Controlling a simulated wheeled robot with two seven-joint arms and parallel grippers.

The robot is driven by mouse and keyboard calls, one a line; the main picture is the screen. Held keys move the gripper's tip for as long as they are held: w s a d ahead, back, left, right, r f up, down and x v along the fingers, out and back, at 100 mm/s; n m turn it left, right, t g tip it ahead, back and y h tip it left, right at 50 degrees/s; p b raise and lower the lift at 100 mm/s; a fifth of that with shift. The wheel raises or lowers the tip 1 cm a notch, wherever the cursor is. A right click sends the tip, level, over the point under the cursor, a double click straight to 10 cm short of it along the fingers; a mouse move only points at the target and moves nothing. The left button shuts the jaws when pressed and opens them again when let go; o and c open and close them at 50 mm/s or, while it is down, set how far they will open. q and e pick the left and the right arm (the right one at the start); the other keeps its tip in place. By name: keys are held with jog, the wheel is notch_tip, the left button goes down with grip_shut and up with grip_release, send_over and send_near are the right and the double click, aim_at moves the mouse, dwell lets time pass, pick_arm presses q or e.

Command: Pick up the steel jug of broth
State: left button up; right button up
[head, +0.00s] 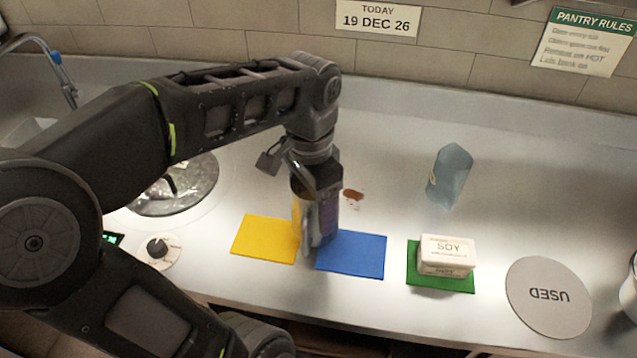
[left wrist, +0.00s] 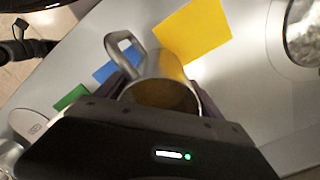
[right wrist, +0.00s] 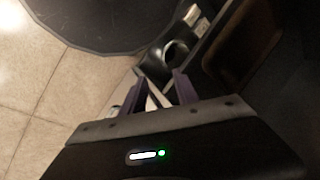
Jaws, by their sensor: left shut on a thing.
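The steel jug (head: 303,222) stands upright between the yellow mat and the blue mat in the head view, partly hidden by my left gripper. In the left wrist view the jug (left wrist: 152,68) shows its loop handle and brown broth inside. My left gripper (head: 320,212) points down and is shut on the jug, one finger on each side. I cannot tell whether the jug's base touches the counter. My right gripper (right wrist: 168,90) shows only in the right wrist view, with its fingers apart and nothing between them.
A yellow mat (head: 262,240) and a blue mat (head: 352,255) flank the jug. A white SOY tub (head: 447,256) sits on a green mat (head: 413,265). A grey USED disc (head: 548,305), a bluish block (head: 450,177) and a brown spill (head: 353,197) are nearby. A knob (head: 157,248) is at left.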

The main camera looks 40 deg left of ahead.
aim_at(306, 225)
pick_arm(q)
jog(key=shift+s+d+b, duration=0.1)
jog(key=shift+s+d, duration=0.25)
jog(key=shift+s, duration=0.3)
jog(key=shift+s+d+b, duration=0.15)
jog(key=shift+s+d, duration=0.25)
jog(key=shift+s, duration=0.3)
jog(key=shift+s+d+b, duration=0.1)
jog(key=shift+s+d, duration=0.25)
jog(key=shift+s, duration=0.3)
